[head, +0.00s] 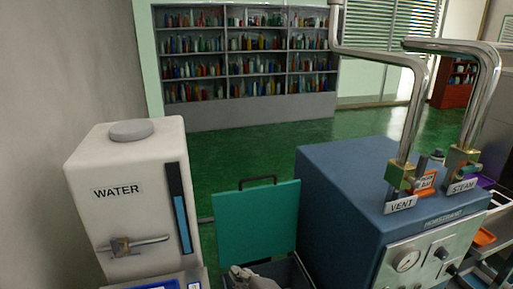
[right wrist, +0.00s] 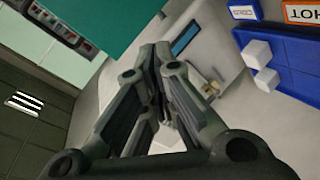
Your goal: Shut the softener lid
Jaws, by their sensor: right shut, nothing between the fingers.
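The softener lid is most likely the teal panel (head: 257,222) with a dark handle (head: 257,181) on its top edge. It stands open, nearly upright, behind a grey bin (head: 293,270) at the bottom of the head view. My right gripper (head: 242,274) is low in front of the lid, over the bin area, and is partly cut off by the frame. In the right wrist view my right gripper (right wrist: 155,50) is shut and empty. The teal lid (right wrist: 110,22) shows beyond it at upper left. I cannot tell if they touch. My left gripper is not in view.
A white WATER tank (head: 130,215) with a tap stands left of the lid. A blue machine (head: 350,190) with VENT and STEAM pipes stands close on the right. A blue panel (right wrist: 280,60) with COLD and HOT labels shows in the wrist view. Shelves (head: 245,60) are far behind.

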